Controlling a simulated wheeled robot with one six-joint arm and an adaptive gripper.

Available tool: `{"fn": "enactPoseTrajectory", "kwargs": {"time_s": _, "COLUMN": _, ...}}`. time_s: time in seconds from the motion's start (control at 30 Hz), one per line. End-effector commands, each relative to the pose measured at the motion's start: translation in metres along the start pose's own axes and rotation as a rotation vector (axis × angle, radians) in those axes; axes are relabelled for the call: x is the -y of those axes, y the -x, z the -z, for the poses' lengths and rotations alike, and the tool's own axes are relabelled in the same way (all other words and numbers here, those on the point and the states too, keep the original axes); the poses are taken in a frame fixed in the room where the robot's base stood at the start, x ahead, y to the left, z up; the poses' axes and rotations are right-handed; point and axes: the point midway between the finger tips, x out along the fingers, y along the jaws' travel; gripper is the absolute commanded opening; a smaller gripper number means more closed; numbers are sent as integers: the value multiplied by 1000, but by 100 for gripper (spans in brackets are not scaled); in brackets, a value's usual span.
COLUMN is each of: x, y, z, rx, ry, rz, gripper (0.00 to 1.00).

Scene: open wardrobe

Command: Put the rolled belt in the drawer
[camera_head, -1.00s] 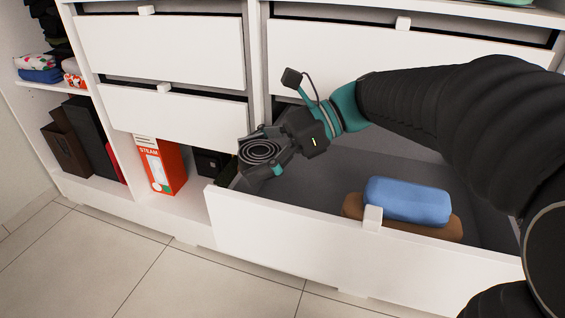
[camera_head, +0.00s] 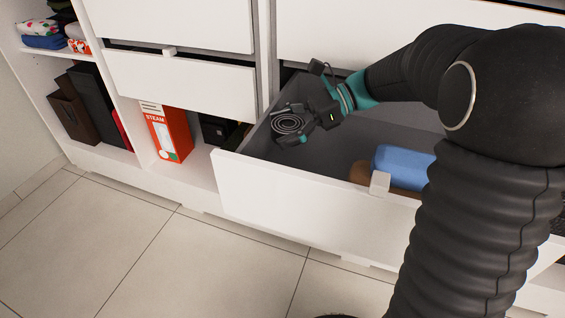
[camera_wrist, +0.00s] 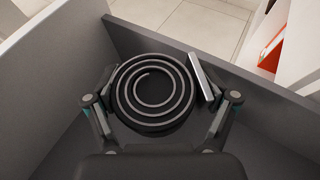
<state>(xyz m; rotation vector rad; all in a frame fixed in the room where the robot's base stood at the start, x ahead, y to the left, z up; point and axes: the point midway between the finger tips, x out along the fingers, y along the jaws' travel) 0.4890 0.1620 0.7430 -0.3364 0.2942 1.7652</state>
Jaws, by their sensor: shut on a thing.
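The rolled belt (camera_head: 288,124) is a dark spiral coil with lighter edges. My gripper (camera_head: 292,124) is shut on it, one finger on each side, and it also shows in the wrist view (camera_wrist: 155,95). The coil (camera_wrist: 152,90) is seen from its spiral face there. The open drawer (camera_head: 300,200) has a white front and a dark grey inside. In both views the belt is within the drawer's outline, near its left end. I cannot tell how far it is above the drawer floor.
A blue rolled item (camera_head: 403,165) and a brown item (camera_head: 362,172) lie in the drawer near its front, partly hidden by my arm. An orange-red steam iron box (camera_head: 168,135) stands on the shelf to the left. Closed drawers (camera_head: 185,80) are above. The drawer's middle floor is clear.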

Motion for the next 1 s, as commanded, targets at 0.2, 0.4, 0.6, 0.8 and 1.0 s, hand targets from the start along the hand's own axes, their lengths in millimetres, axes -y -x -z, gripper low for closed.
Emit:
{"fn": "enactPoseTrajectory", "kwargs": {"time_s": 0.2, "x": 1, "y": -17, "z": 41, "rx": 0, "ry": -3, "rz": 0, "gripper": 36}}
{"fn": "enactPoseTrajectory", "kwargs": {"time_s": 0.4, "x": 1, "y": -22, "z": 54, "rx": 0, "ry": -1, "rz": 0, "gripper": 36}}
{"fn": "enactPoseTrajectory", "kwargs": {"time_s": 0.6, "x": 1, "y": -30, "z": 73, "rx": 0, "ry": -3, "rz": 0, "gripper": 36}}
{"fn": "enactPoseTrajectory", "kwargs": {"time_s": 0.8, "x": 2, "y": -37, "z": 89, "rx": 0, "ry": 0, "rz": 0, "gripper": 36}}
{"fn": "enactPoseTrajectory", "kwargs": {"time_s": 1.0, "x": 2, "y": -36, "z": 88, "rx": 0, "ry": 1, "rz": 0, "gripper": 36}}
